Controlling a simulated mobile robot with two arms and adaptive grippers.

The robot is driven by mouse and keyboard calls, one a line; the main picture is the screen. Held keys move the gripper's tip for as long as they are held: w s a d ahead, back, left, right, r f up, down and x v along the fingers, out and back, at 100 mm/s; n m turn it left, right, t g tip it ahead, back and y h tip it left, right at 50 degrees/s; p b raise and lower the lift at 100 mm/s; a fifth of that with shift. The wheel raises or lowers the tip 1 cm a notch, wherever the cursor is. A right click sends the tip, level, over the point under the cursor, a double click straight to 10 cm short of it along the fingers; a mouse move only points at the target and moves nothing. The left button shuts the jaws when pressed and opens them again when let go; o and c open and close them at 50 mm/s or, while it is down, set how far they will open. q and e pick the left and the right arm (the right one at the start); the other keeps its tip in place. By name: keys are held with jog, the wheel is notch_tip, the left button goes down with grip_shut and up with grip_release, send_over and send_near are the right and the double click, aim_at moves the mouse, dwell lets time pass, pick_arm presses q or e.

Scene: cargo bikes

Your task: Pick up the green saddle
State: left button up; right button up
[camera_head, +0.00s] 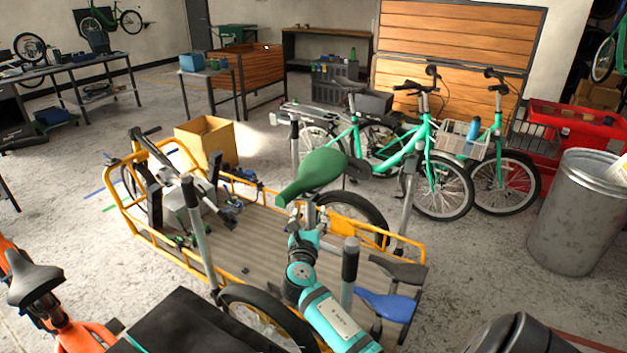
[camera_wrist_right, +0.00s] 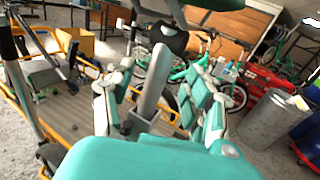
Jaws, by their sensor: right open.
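The green saddle (camera_head: 318,172) is near the middle of the head view, above the yellow-framed cargo bike (camera_head: 245,257). In the right wrist view its dark underside (camera_wrist_right: 165,36) shows at the top, above a grey post (camera_wrist_right: 152,88). My right gripper (camera_head: 304,226) is just below the saddle in the head view. In the right wrist view, the right gripper (camera_wrist_right: 158,84) is open, with one finger on each side of the post as seen. Whether the fingers touch the post is unclear. My left gripper is not in view.
A blue saddle (camera_head: 387,305) and a black saddle (camera_head: 398,268) are at the right. Upright posts (camera_head: 199,238) stand around the cargo bike. Green bikes (camera_head: 425,165) are behind, and a metal bin (camera_head: 570,225) stands right. The floor at the far left is partly clear.

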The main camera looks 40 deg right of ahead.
aim_at(310, 208)
jog(key=x, duration=0.3)
jog(key=p+x, duration=0.1)
jog(key=shift+w+d+r, duration=0.2)
jog(key=shift+d+r, duration=0.05)
jog(key=shift+d, duration=0.05)
jog(key=shift+w+d, duration=0.2)
grip_shut()
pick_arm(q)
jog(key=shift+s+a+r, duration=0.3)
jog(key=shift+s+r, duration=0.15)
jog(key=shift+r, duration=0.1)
pick_arm(e)
jog(key=shift+f, duration=0.1)
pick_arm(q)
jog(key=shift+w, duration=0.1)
